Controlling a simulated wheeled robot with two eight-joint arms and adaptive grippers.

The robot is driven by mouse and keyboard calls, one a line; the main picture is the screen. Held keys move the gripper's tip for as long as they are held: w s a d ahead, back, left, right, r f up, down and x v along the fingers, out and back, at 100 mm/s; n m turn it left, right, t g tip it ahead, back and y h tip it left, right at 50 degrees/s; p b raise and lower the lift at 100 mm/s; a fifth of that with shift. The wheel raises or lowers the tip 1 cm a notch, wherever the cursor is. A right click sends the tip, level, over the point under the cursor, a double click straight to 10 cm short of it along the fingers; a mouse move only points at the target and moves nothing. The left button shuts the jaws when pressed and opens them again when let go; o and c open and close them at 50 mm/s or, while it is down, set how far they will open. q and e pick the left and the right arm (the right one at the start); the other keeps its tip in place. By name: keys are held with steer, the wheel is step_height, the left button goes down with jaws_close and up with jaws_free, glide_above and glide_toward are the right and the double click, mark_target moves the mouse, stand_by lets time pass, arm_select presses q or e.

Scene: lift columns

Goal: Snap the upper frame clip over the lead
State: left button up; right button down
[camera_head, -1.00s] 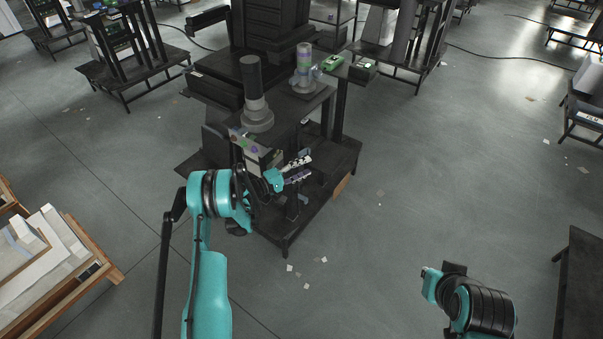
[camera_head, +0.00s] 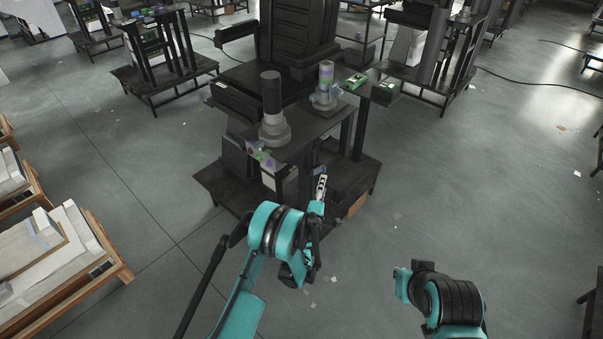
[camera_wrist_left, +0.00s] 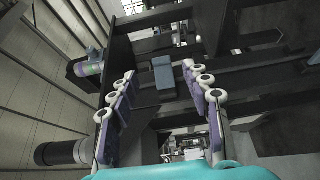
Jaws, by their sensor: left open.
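My left gripper (camera_head: 321,185) is in front of the dark machine frame (camera_head: 345,178), low at its near side. In the left wrist view my left gripper (camera_wrist_left: 159,70) is open, with its white-ringed, purple-backed fingers spread apart. A small blue-grey block (camera_wrist_left: 163,73), which looks like the upper frame clip, shows between and beyond the fingertips against a dark upright. The fingers do not visibly touch it. I cannot make out the lead or whether the clip is open. The right arm shows at the lower right, but its gripper fingers do not.
The workstation top carries a dark-topped cylinder (camera_head: 272,108) and a grey fixture (camera_head: 325,88). Green parts (camera_head: 355,81) lie to their right. A wooden pallet with white slabs (camera_head: 58,255) stands at lower left. Floor to the right is mostly clear, with small scraps.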

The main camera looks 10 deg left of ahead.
mark_target(325, 171)
arm_select(q)
steer(key=shift+n+y, duration=0.3)
steer(key=shift+y, duration=0.2)
steer(key=w+b, duration=0.1)
steer(key=w, duration=0.5)
steer(key=shift+w+f+b, duration=0.15)
steer(key=shift+f+b, duration=0.05)
steer(key=shift+b, duration=0.2)
steer(key=shift+w+d+r, duration=0.1)
steer(key=shift+w, duration=0.35)
jaws_close()
